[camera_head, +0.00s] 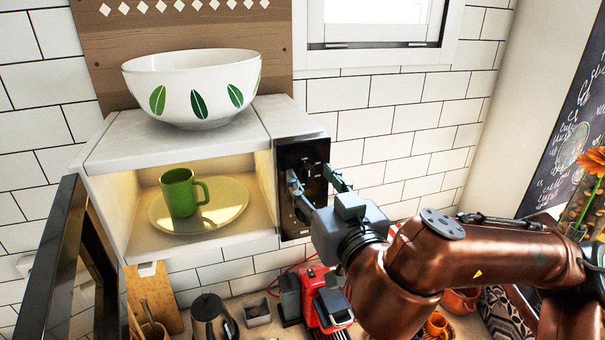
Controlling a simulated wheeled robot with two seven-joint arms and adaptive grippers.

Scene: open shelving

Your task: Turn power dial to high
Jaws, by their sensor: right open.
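The microwave (100,148) hangs at the wall with its lit inside showing and its dark door (62,260) swung open to the left. Its black control panel (303,150) is on the right side of its front. My right gripper (312,178) is open, with its two fingers apart in front of the panel. The gripper covers part of the panel, so I cannot make out the power dial or its setting clearly. I cannot tell whether the fingers touch the panel. My left gripper is not in view.
A green mug (180,194) stands on the round plate (228,212) inside the microwave. A white bowl with green leaves (190,85) sits on top. Below are a dark kettle (212,318) and a red machine (328,305). Orange flowers (594,160) stand at the right.

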